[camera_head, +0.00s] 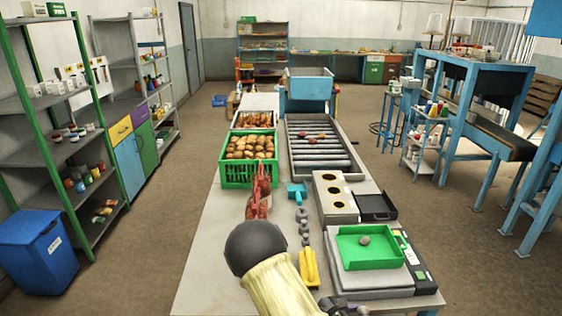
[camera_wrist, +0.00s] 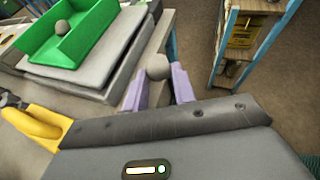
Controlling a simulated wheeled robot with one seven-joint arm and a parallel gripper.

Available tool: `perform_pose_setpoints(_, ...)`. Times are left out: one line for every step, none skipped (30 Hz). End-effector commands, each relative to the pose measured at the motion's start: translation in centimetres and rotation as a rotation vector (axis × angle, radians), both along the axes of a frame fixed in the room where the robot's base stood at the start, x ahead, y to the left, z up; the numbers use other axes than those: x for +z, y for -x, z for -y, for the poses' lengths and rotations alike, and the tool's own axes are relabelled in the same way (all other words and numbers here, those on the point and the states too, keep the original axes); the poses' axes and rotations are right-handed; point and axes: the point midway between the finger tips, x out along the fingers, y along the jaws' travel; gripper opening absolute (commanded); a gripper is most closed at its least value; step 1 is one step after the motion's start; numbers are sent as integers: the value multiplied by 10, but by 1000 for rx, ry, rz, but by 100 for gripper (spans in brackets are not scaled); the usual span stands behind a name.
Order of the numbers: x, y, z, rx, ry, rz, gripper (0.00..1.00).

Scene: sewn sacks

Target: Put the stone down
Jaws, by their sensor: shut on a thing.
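In the wrist view, my gripper (camera_wrist: 157,82) has its purple fingers closed on a grey, rounded stone (camera_wrist: 157,67), which sits at the fingertips. The stone is beside the grey scale, near the table's edge; its height above the table is unclear. A second grey stone lies in the green tray (camera_wrist: 85,45), at the upper left of the wrist view. The head view also shows the green tray (camera_head: 351,258) on the scale (camera_head: 375,280) with that stone (camera_head: 364,240) in it. My gripper and the held stone are not clearly seen in the head view.
A green crate (camera_head: 236,178) of potatoes stands on the table's left side, beside a roller conveyor (camera_head: 318,153). A box with round holes (camera_head: 333,197) and a black tray (camera_head: 376,206) lie behind the scale. A yellow-handled tool (camera_head: 308,268) lies left of it.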

Motion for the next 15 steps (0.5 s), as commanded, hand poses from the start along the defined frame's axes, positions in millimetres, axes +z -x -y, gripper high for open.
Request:
perform_pose_setpoints(-14, 1, -14, 66, 5, -10, 4)
perform_pose_setpoints(-21, 0, -20, 101, 6, -9, 4)
perform_pose_setpoints(-29, 0, -29, 143, 5, -9, 4)
perform_pose_setpoints(-34, 1, -34, 166, 5, -6, 4)
perform_pose_setpoints(-38, 1, -39, 188, 5, -5, 4)
perform_pose_setpoints(-43, 1, -44, 211, 4, -4, 4)
perform_pose_setpoints(-46, 2, -46, 223, 5, -3, 4)
perform_pose_setpoints(-48, 2, -49, 233, 3, -1, 4)
perform_pose_setpoints(-50, 2, -51, 243, 2, -1, 4)
perform_pose_setpoints(-51, 3, -52, 247, 2, 0, 4)
perform_pose_setpoints(-52, 3, -53, 250, 1, 2, 4)
perform_pose_setpoints(-52, 3, -53, 251, 0, 2, 4)
perform_pose_setpoints(-52, 3, -53, 251, 0, 2, 4)
perform_pose_setpoints(-52, 2, -53, 249, 0, 3, 4)
perform_pose_setpoints(-52, 2, -53, 249, 0, 3, 4)
